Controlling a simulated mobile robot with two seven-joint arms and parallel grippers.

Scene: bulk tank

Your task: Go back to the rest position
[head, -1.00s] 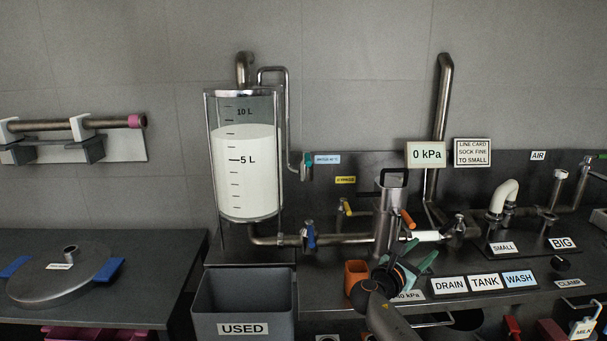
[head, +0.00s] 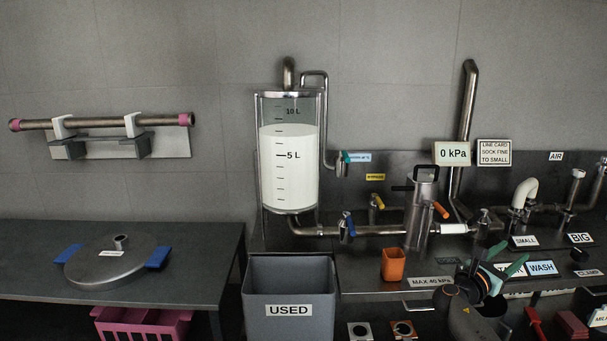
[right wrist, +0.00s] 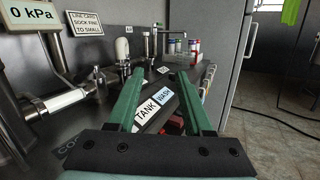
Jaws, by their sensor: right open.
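My right gripper (head: 508,268) is at the lower right of the head view, in front of the bench edge and over the DRAIN, TANK and WASH labels. Its green fingers are apart and nothing is between them. In the right wrist view its two green fingers (right wrist: 159,105) spread open, with the TANK label (right wrist: 153,112) and the WASH label (right wrist: 165,101) showing beyond them. My left gripper is not in view.
The milk tank (head: 289,165) stands behind the grey USED bin (head: 290,270). An orange cup (head: 393,265) sits at the bench's front, near the filter housing (head: 420,215). A round lid (head: 115,265) lies on the left table. A pipe (head: 100,122) rests on wall brackets.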

